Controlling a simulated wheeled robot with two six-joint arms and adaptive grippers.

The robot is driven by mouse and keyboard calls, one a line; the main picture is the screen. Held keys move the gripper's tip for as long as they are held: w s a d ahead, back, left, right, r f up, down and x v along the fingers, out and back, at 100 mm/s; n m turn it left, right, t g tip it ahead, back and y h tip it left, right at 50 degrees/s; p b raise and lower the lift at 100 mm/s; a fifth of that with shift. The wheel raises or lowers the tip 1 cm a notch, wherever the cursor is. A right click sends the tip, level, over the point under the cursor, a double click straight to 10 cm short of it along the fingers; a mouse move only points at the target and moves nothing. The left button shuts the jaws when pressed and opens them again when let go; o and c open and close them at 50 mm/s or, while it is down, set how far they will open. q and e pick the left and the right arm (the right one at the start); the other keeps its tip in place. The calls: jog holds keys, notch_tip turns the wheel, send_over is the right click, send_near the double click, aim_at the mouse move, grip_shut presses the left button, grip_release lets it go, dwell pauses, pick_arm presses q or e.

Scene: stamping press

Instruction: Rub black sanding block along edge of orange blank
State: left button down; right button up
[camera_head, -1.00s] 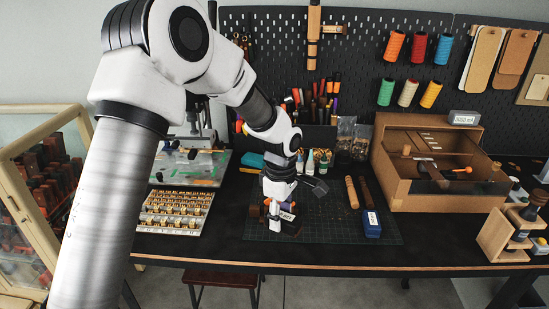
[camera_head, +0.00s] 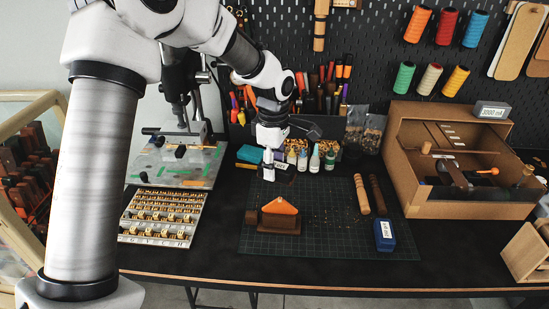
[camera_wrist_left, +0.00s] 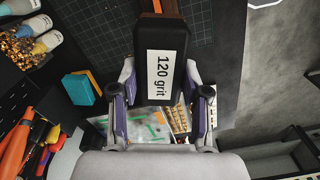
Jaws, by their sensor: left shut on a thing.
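The orange blank (camera_head: 280,206) stands in a brown wooden holder (camera_head: 277,226) on the green cutting mat, its pointed top up. My left gripper (camera_head: 270,163) is shut on the black sanding block (camera_head: 286,172), held behind and above the blank, apart from it. In the left wrist view, the block (camera_wrist_left: 160,50) sits between the two fingers (camera_wrist_left: 160,92) with its white "120 grit" label showing. Part of the holder (camera_wrist_left: 163,8) shows beyond the block there; the blank is mostly hidden. My right gripper is out of view.
A blue labelled block (camera_head: 385,238) and two wooden rods (camera_head: 361,194) lie right of the holder. Small bottles (camera_head: 314,160) stand behind the mat. A stamp tray (camera_head: 160,217) is at left, a wooden cabinet (camera_head: 440,200) at right.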

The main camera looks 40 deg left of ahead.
pick_arm(q)
jog(key=shift+s+d+r, duration=0.15)
jog(key=shift+s+d, duration=0.05)
jog(key=shift+s, duration=0.05)
jog(key=shift+w+a+f+b, duration=0.1)
jog(key=shift+f+b, duration=0.2)
jog(key=shift+f, duration=0.3)
notch_tip(320, 180, down, 4)
jog(key=shift+r+b, duration=0.15)
jog(key=shift+b, duration=0.9)
jog(key=shift+f, duration=0.3)
jog(key=shift+f, duration=0.25)
jog(key=shift+f+b, duration=0.3)
jog(key=shift+f, duration=0.25)
